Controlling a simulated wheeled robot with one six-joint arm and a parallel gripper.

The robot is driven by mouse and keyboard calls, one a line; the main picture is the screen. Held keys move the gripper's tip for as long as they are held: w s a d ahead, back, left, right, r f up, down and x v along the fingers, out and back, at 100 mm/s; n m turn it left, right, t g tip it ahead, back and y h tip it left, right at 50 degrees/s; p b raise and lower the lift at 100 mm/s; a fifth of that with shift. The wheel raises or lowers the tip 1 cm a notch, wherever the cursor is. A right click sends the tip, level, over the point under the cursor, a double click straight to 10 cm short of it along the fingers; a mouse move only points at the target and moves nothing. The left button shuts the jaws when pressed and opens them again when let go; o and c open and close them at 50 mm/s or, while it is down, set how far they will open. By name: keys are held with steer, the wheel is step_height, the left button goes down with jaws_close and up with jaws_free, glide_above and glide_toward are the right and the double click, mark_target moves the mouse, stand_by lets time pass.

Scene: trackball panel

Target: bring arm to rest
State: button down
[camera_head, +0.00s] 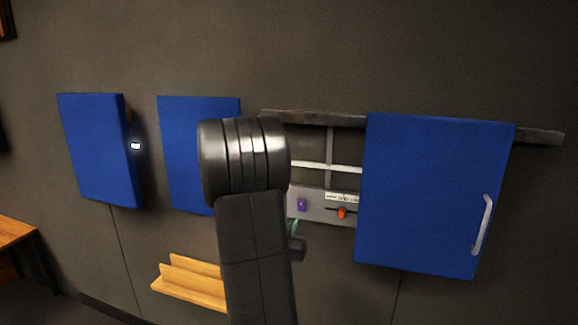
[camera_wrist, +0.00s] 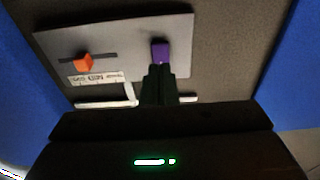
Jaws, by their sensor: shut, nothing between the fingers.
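My gripper (camera_wrist: 159,70) shows in the wrist view as two dark fingers shut together with nothing between them. Its tips are in front of the grey panel (camera_wrist: 120,42), by the purple block (camera_wrist: 160,50); I cannot tell whether they touch. An orange slider knob (camera_wrist: 83,62) sits in a dark slot on the panel, beside a white printed label (camera_wrist: 95,79). In the head view my arm (camera_head: 255,240) rises in front of the wall and hides most of my gripper. The panel (camera_head: 312,211) shows just right of the arm.
A blue sliding door (camera_head: 430,195) with a pale handle (camera_head: 483,225) hangs from a dark rail (camera_head: 540,136) at the right. Two blue panels, the far left one (camera_head: 95,150) and a nearer one (camera_head: 185,150), are on the wall. A wooden ledge (camera_head: 190,288) is lower left of my arm.

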steer(key=r+v, duration=0.1)
steer(key=v, duration=0.7)
steer(key=p+x, duration=0.4)
steer(key=x, duration=0.4)
steer(key=shift+w+g, duration=0.2)
steer(key=shift+g, duration=0.2)
